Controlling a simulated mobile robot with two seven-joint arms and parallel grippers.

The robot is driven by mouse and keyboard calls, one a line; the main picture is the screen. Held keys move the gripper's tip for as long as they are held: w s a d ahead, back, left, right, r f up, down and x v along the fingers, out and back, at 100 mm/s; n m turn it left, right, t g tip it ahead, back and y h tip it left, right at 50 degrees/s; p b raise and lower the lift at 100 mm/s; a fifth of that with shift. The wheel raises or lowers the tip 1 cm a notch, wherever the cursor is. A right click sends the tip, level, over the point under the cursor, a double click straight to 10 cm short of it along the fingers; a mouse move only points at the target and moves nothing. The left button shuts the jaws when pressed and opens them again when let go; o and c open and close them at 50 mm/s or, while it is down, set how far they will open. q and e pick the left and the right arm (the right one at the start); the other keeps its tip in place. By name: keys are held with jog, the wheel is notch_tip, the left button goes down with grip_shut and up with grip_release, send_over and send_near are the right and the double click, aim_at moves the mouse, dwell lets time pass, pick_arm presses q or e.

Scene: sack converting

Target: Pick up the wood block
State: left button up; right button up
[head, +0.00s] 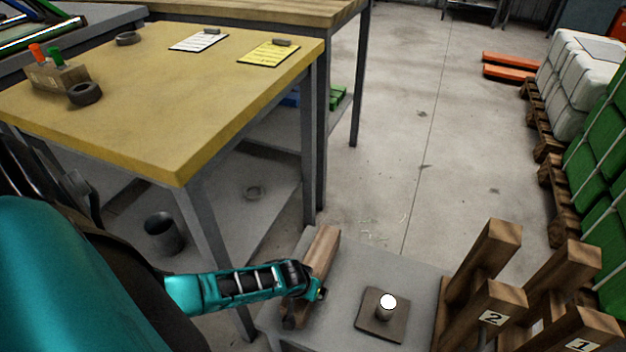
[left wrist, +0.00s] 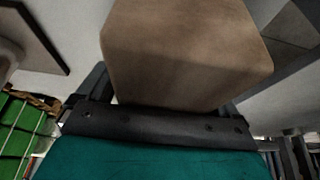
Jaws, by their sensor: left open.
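The wood block (head: 324,250) is a long brown bar lying on a low grey platform (head: 412,263) in the head view. My left gripper (head: 308,284) is at the block's near part and covers some of it. In the left wrist view the block (left wrist: 185,45) fills the upper middle, close in front of the palm, with the dark jaws to either side of it. The jaws are open, and I cannot tell whether they touch the block. My right gripper is not in view.
A square plate with an upright post (head: 383,313) and a white top stands right of the block. A yellow-topped table (head: 170,95) rises at the left. Open floor lies behind.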

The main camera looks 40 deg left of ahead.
pick_arm(q)
jog(key=c, duration=1.7)
jog(key=shift+w+r, duration=0.1)
